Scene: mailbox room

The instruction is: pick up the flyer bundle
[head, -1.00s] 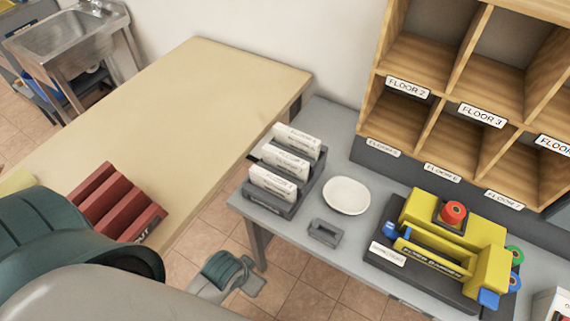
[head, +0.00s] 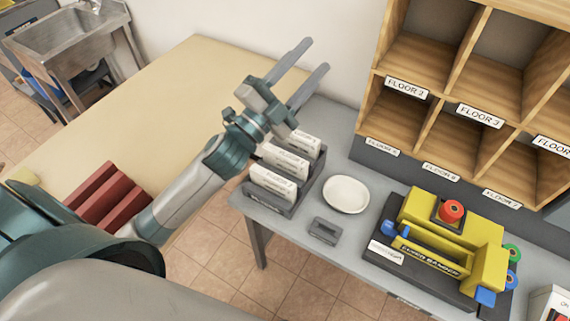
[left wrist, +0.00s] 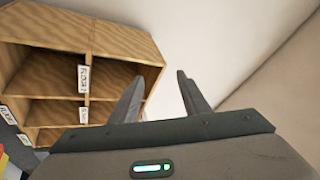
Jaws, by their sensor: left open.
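Several white bundles with printed labels stand upright in a dark rack on the grey table. The front white bundle (head: 272,181) and the middle white bundle (head: 283,160) show well; the rear one (head: 304,143) is partly covered by my left gripper. I cannot tell which, if any, is the flyer bundle. My left gripper (head: 316,57) is open and empty, raised above and behind the dark rack (head: 262,199), with its fingers pointing up and away to the right. In the left wrist view the open fingers (left wrist: 160,80) have nothing between them. My right gripper is not in view.
A white dish (head: 346,194), a small grey holder (head: 324,231) and a yellow banding machine (head: 425,225) are on the grey table (head: 373,165). A wooden pigeonhole shelf (head: 470,85) stands behind. The beige table (head: 150,100) is mostly clear, with a red rack (head: 108,200) on it.

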